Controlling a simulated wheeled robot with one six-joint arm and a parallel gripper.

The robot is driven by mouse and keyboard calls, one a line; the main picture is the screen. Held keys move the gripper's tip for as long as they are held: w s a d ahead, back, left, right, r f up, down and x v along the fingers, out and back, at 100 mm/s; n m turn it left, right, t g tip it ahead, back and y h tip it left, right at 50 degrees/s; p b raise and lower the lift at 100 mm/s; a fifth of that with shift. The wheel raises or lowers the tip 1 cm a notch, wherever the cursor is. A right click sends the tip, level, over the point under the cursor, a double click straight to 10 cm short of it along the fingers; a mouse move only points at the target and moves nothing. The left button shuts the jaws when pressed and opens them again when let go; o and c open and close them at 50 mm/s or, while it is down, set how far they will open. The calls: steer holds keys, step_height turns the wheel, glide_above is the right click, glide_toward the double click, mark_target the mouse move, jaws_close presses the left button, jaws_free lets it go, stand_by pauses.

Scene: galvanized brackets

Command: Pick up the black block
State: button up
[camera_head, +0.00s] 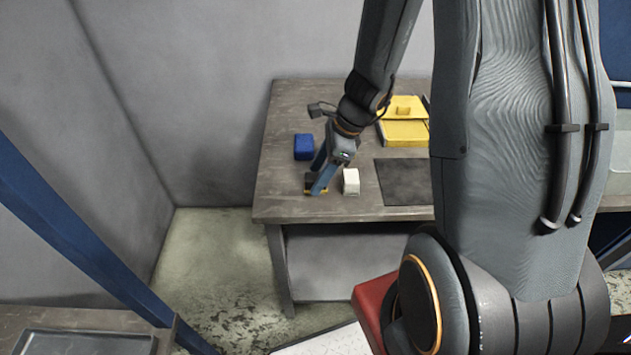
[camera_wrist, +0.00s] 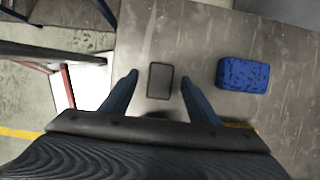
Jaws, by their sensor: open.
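The black block (camera_head: 309,179) sits near the front left of the grey table, partly hidden by my gripper (camera_head: 316,184) in the head view. In the wrist view the block (camera_wrist: 160,81) shows as a dark rectangle with black edges, lying between my two fingers. My gripper (camera_wrist: 159,79) is open, with one finger on each side of the block and a visible gap on both sides. I cannot tell how far the fingertips are above the tabletop.
A white block (camera_head: 351,181) is close on the right. A yellow tray (camera_head: 405,134) and a dark mat (camera_head: 402,184) lie further right. The table's (camera_head: 282,196) left edge is near.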

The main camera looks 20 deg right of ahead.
steer(key=shift+x, duration=0.95)
steer(key=c, duration=1.2)
steer(key=shift+r, duration=0.1)
steer(key=shift+c, duration=0.2)
